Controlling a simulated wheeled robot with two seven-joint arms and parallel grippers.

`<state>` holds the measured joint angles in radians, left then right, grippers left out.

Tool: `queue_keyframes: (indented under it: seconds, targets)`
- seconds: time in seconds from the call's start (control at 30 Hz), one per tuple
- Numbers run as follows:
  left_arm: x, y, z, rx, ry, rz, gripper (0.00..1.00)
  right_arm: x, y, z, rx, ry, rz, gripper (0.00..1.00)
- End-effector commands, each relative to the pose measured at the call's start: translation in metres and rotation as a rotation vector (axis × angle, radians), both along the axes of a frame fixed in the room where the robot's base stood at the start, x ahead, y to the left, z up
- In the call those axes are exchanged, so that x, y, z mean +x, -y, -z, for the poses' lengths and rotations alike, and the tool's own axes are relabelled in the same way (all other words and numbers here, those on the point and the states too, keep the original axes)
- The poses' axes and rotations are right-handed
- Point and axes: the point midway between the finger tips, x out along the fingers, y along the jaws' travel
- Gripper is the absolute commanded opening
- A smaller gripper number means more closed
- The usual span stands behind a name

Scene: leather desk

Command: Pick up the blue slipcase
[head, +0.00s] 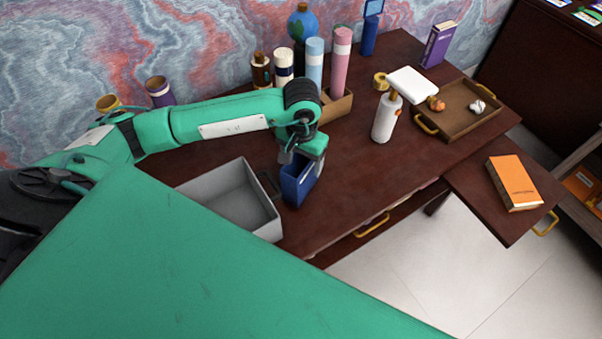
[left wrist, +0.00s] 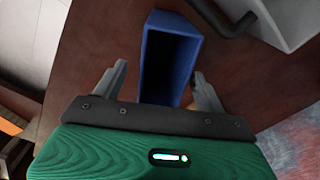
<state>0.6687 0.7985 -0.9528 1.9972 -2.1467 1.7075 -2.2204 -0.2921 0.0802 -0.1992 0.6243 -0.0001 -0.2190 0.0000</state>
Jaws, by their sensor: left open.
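The blue slipcase (head: 296,184) stands upright on the dark wooden desk in the head view, just right of a grey bin. In the left wrist view the slipcase (left wrist: 170,55) shows its open, hollow top. My left gripper (head: 306,158) is directly above it, pointing down. In the left wrist view the left gripper (left wrist: 161,82) is open, with one finger on each side of the slipcase and gaps visible beside it. The slipcase's lower part is partly out of sight in the wrist view. My right gripper is not in view.
The grey bin (head: 245,230) with a dark handle stands close to the slipcase's left. Behind are several rolled tubes (head: 340,62) in a wooden holder. A white lamp (head: 386,118) and a wooden tray (head: 456,125) stand to the right. The desk between slipcase and lamp is clear.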

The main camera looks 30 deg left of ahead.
Motion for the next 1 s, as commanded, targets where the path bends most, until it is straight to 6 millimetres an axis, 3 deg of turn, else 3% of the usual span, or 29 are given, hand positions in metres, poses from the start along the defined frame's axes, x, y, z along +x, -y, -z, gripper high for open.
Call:
queue_keyframes:
  seconds: [0.2, 0.4, 0.67, 0.9, 0.93, 1.0]
  targets:
    - [-0.001, -0.002, 0.022, -0.001, -0.005, -0.001, 0.73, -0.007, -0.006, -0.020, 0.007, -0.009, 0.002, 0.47]
    - [0.000, -0.003, 0.044, 0.000, -0.002, 0.000, 0.73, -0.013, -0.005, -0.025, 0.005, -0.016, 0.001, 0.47]
    - [0.000, -0.003, 0.047, 0.000, 0.000, 0.001, 0.73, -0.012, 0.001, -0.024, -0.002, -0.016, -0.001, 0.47]
    - [0.000, -0.003, 0.047, 0.000, 0.000, 0.000, 0.28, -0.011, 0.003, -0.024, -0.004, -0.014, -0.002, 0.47]
    - [0.000, -0.003, 0.047, 0.000, 0.000, 0.000, 0.23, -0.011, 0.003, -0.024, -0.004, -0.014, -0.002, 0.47]
    - [0.000, -0.003, 0.047, 0.000, 0.000, 0.000, 0.23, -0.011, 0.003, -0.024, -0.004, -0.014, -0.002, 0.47]
